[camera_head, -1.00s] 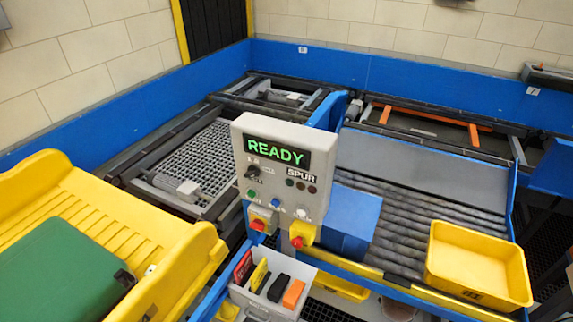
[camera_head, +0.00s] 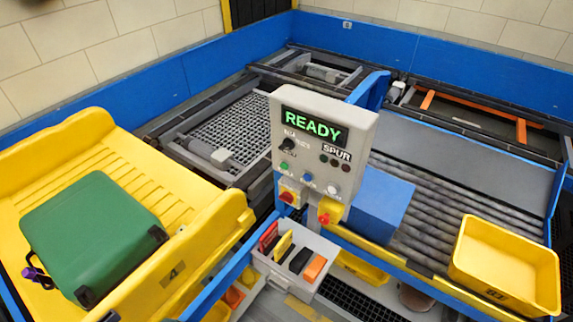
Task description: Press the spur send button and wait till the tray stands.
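The grey control box (camera_head: 318,150) stands in the middle, its display (camera_head: 313,128) reading READY in green. Below are a black knob (camera_head: 287,145), a green button (camera_head: 284,166), a blue button (camera_head: 308,177) and a white button (camera_head: 332,189). The SPUR label (camera_head: 337,153) has small dark lamps under it. I cannot read which button is the send button. A yellow tray (camera_head: 506,262) sits at the right on the roller conveyor (camera_head: 432,216). Neither of my grippers is in view.
A green suitcase (camera_head: 93,236) lies on a yellow slatted bed (camera_head: 128,172) at the left. A grey bin (camera_head: 272,271) with coloured cards hangs below the box. A blue block (camera_head: 381,207) stands beside the box.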

